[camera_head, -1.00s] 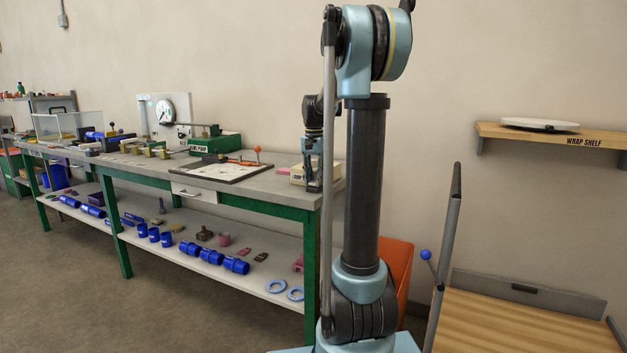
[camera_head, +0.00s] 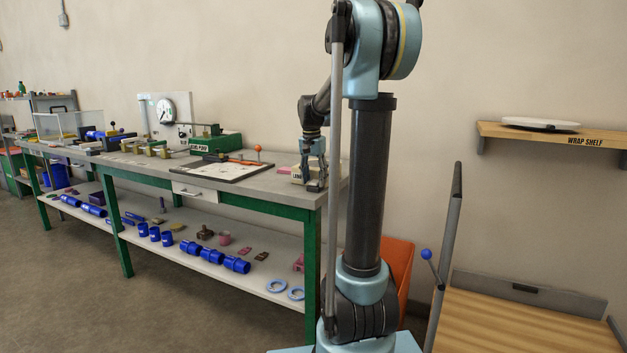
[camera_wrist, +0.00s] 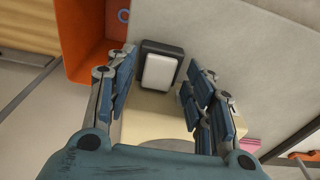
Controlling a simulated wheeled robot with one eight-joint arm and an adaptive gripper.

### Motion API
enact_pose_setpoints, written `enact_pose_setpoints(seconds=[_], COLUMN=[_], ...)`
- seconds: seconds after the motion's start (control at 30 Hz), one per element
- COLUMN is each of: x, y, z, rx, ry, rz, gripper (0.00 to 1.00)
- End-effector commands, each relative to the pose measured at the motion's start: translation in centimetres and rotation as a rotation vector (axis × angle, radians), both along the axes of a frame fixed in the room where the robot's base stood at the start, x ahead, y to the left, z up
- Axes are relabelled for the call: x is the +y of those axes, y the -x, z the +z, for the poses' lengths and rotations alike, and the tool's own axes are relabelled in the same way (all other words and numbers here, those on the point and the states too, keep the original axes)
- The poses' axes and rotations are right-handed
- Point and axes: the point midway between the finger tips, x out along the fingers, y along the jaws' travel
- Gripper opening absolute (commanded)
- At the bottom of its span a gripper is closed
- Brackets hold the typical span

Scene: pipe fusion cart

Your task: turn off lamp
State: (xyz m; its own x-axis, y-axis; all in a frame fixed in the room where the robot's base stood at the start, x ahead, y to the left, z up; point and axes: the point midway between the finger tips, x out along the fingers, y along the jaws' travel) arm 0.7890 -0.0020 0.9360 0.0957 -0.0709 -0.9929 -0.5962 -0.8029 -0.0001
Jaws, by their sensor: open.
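A small cream box (camera_head: 296,173) with a partly covered label starting "LAM" sits on the right end of the workbench in the head view. In the wrist view the cream box (camera_wrist: 150,112) carries a white rocker switch (camera_wrist: 159,72) in a dark frame. My gripper (camera_head: 315,187) is at the right side of the box, pointing down, and hides part of it. In the wrist view my gripper (camera_wrist: 163,70) is open and empty, with fingers on both sides of the switch. I cannot tell whether any finger touches the box.
The workbench (camera_head: 270,187) holds a white board (camera_head: 222,171) and a green pump unit (camera_head: 216,144) to the left. An orange bin (camera_head: 398,270) stands beyond the bench's right end. The wrap shelf (camera_head: 490,130) is on the wall at right.

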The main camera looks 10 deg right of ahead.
Motion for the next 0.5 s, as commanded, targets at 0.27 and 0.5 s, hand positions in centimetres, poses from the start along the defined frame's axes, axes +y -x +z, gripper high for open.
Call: enact_pose_setpoints(seconds=[0.27,0.5], x=[0.1,0.5], y=[0.2,0.6], z=[1.9,6.1], rx=[0.000,0.000], ry=[0.000,0.000], rz=[0.000,0.001], gripper=[0.48,0.48])
